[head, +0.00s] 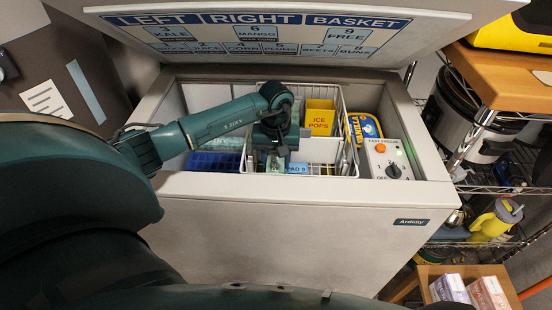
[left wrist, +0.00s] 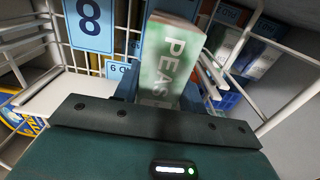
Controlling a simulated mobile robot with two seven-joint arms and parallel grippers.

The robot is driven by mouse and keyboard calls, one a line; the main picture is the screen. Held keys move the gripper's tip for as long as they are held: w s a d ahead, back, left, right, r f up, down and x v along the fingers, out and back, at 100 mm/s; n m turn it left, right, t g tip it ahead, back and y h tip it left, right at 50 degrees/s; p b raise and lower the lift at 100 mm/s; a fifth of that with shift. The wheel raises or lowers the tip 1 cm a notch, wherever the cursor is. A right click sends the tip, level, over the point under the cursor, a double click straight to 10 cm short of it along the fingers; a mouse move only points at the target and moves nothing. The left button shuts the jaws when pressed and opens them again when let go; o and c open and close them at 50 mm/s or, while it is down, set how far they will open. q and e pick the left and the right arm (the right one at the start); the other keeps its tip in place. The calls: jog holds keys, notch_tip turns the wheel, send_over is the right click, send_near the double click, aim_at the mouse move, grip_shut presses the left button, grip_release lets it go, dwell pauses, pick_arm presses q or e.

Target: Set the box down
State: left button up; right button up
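A green and white box marked PEAS (left wrist: 170,58) stands between the fingers of my left gripper (left wrist: 160,90) in the left wrist view, and the gripper looks shut on it. In the head view my left gripper (head: 274,150) points down inside the white wire basket (head: 341,105) of the open chest freezer (head: 300,220). The gripper and wrist hide most of the box there. I cannot tell whether the box's lower end touches the basket floor. My right gripper is not in view.
Yellow ICE POPS box (head: 320,117) stands in the basket behind the gripper. A vanilla tub (head: 366,126) and control panel (head: 388,158) lie to the right. Blue compartment (head: 214,162) is left. The lid (head: 270,30) stands open behind. The basket's wire walls are close around the gripper.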

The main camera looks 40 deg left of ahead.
pick_arm(q)
jog(key=o, duration=0.5)
jog(key=shift+c, duration=0.2)
jog(key=shift+r, duration=0.1)
notch_tip(320, 180, up, 12)
jog(key=shift+d, duration=0.1)
dwell(0.6)
